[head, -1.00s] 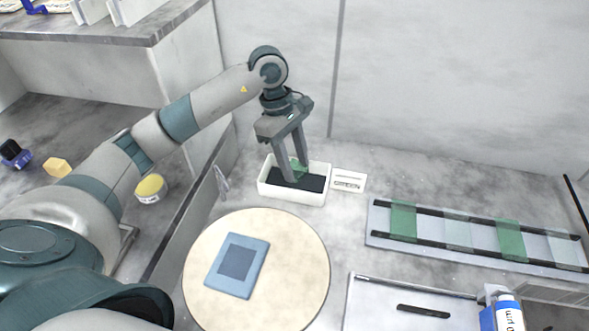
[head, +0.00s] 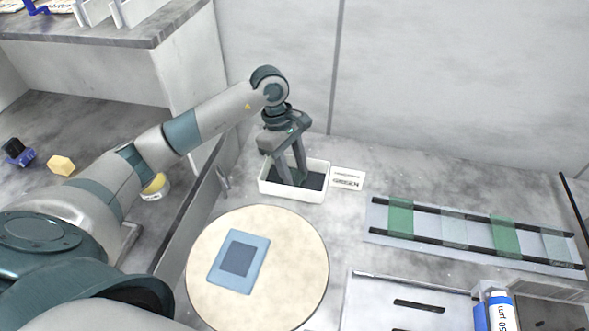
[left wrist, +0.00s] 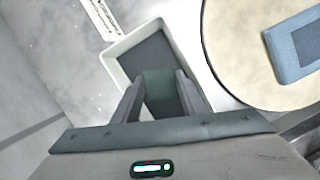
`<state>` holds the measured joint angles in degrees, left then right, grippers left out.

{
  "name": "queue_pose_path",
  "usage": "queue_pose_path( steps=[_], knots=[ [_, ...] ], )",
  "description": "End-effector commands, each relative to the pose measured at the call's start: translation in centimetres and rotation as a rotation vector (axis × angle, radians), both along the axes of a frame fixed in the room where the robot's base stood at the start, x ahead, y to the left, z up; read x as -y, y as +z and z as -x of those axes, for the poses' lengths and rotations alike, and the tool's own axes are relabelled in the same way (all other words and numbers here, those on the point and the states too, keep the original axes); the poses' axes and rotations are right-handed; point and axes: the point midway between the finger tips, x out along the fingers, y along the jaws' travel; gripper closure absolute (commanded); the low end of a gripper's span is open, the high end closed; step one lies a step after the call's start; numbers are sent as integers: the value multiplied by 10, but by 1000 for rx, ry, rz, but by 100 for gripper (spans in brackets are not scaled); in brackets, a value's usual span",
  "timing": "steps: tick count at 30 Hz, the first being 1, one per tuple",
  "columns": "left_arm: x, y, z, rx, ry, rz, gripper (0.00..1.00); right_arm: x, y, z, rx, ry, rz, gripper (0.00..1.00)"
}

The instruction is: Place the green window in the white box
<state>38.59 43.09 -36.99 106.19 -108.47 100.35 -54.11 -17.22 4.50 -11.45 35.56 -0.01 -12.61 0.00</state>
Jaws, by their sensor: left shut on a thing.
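My left gripper (head: 290,180) reaches down into the white box (head: 306,195), its fingertips inside the rim. In the left wrist view the gripper (left wrist: 160,100) is shut on the green window (left wrist: 158,84), a translucent green piece between the two fingers. The window is over the dark lining of the white box (left wrist: 118,54); whether it touches the bottom I cannot tell. In the head view the fingers mostly hide the window. My right gripper is not in view.
A label card (head: 347,178) lies right of the box. A round cream platen (head: 300,262) with a blue square pad (head: 239,262) is in front. A rack (head: 470,238) with green and clear windows lies at right. A bottle (head: 497,312) stands lower right.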

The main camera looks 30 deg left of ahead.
Motion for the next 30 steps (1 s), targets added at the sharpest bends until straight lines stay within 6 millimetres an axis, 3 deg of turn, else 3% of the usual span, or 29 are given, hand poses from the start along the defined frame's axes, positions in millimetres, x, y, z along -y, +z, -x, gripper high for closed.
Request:
queue_pose_path(
  steps=[7, 8, 9, 22, 30],
  knots=[
    [0, -4, 0, 0, 0, 0, 86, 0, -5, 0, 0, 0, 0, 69],
    [0, -3, 0, 0, 1, -1, 59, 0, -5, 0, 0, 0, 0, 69],
    [0, -3, 0, 0, 1, 0, 54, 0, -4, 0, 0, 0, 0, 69],
    [0, 2, 0, 0, 0, 0, 54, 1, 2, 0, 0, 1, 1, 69],
    [-10, 37, -2, 2, 2, -2, 54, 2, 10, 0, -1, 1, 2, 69]
  ],
)
